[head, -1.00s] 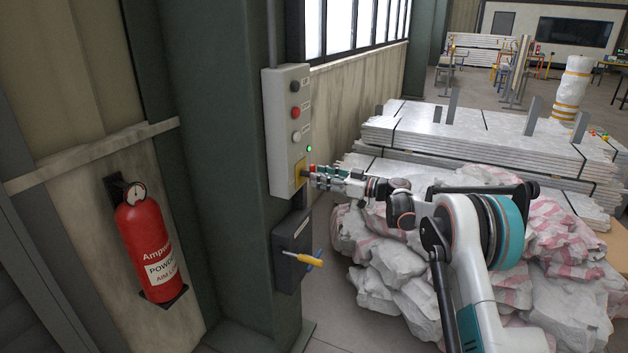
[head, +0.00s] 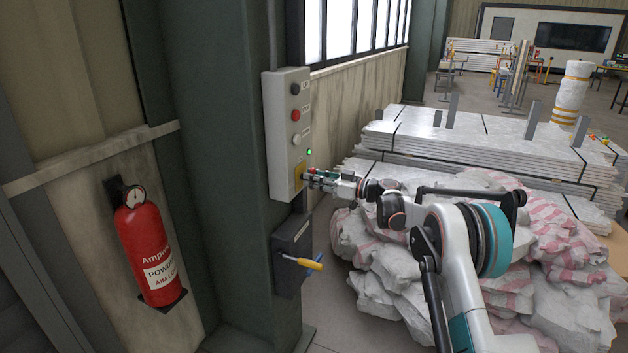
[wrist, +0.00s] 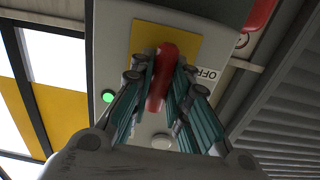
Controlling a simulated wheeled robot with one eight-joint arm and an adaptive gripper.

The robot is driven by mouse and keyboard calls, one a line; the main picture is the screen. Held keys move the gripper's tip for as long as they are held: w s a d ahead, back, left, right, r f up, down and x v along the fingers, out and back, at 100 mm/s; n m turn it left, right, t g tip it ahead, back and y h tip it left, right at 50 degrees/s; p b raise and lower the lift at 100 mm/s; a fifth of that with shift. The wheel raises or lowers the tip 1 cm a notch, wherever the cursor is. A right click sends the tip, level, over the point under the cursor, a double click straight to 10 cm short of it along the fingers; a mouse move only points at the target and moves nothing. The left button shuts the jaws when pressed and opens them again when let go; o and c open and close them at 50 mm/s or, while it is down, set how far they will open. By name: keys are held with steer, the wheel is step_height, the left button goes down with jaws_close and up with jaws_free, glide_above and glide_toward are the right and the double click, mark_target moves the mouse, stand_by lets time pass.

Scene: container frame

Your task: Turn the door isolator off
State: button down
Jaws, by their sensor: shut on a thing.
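The door isolator is a red handle (wrist: 162,75) on a yellow plate (wrist: 192,45), low on a grey control box (head: 277,135). The yellow plate also shows in the head view (head: 298,177). My gripper (wrist: 162,85) is shut on the red handle, with its teal-lined fingers on both sides of it. In the head view my gripper (head: 309,178) reaches the plate from the right and hides most of the handle. An OFF label (wrist: 207,75) is right of the handle in the wrist view. A green light (head: 309,152) is lit above the plate.
Black, red and white buttons sit higher on the box. A fire extinguisher (head: 148,250) hangs at left. White sacks (head: 385,285) and stacked boards (head: 480,135) fill the right.

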steer(key=shift+m, duration=0.4)
steer(key=m, duration=0.3)
steer(key=shift+m, duration=0.4)
steer(key=m+p, duration=0.1)
steer(key=m, duration=0.3)
steer(key=shift+w, duration=0.1)
steer(key=m, duration=0.5)
steer(key=shift+d+m, duration=0.1)
steer(key=shift+m, duration=2.1)
steer(key=c, duration=1.5)
jaws_free()
